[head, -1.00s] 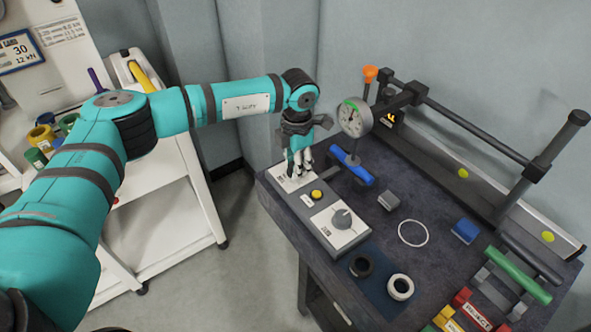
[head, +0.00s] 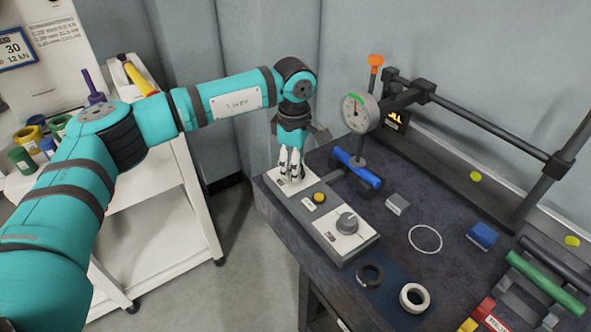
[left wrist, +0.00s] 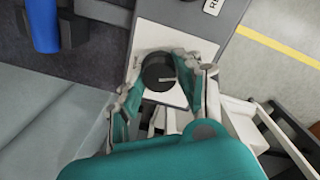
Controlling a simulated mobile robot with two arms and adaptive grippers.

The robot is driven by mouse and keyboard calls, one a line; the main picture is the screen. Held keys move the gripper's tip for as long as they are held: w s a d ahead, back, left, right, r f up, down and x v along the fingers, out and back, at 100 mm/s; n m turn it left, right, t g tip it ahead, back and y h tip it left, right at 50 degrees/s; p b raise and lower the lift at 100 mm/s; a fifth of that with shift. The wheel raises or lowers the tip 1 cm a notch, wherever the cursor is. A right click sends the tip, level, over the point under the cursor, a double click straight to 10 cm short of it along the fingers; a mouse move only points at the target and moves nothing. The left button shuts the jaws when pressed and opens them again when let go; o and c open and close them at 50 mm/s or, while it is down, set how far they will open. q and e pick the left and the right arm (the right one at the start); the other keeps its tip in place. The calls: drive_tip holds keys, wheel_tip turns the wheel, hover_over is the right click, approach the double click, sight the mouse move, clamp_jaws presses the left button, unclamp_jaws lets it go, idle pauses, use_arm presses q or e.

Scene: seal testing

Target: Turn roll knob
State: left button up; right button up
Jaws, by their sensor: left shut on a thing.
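A long grey control box (head: 325,220) lies along the left edge of the dark bench. My left gripper (head: 290,177) points down over the white plate at its far end. In the left wrist view a round dark knob (left wrist: 158,72) with a pale pointer line stands on a white plate (left wrist: 150,35). The gripper's fingers are shut on this knob, one on each side. In the head view the fingers hide most of that knob. A second, grey knob (head: 347,222) sits on the near white plate, with a yellow button (head: 319,197) between them. My right gripper is not in view.
A blue-handled part (head: 358,168) and a dial gauge (head: 360,111) on a stand are close right of the gripper. A grey block (head: 397,204), white ring (head: 425,239) and blue block (head: 482,236) lie on the bench. A white cart (head: 170,235) stands left.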

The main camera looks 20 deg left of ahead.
use_arm(q)
drive_tip(key=m+b, duration=0.1)
drive_tip(key=m, duration=0.2)
drive_tip(key=shift+w, duration=0.1)
drive_tip(key=shift+r+m+b, duration=0.1)
drive_tip(key=shift+m+b, duration=0.4)
drive_tip(key=shift+m, duration=0.9)
drive_tip(key=o, duration=1.1)
drive_tip(key=shift+o, duration=0.3)
wheel_tip(320, 180, up, 12)
drive_tip(key=shift+s+a, duration=0.15)
drive_tip(key=shift+s, duration=0.1)
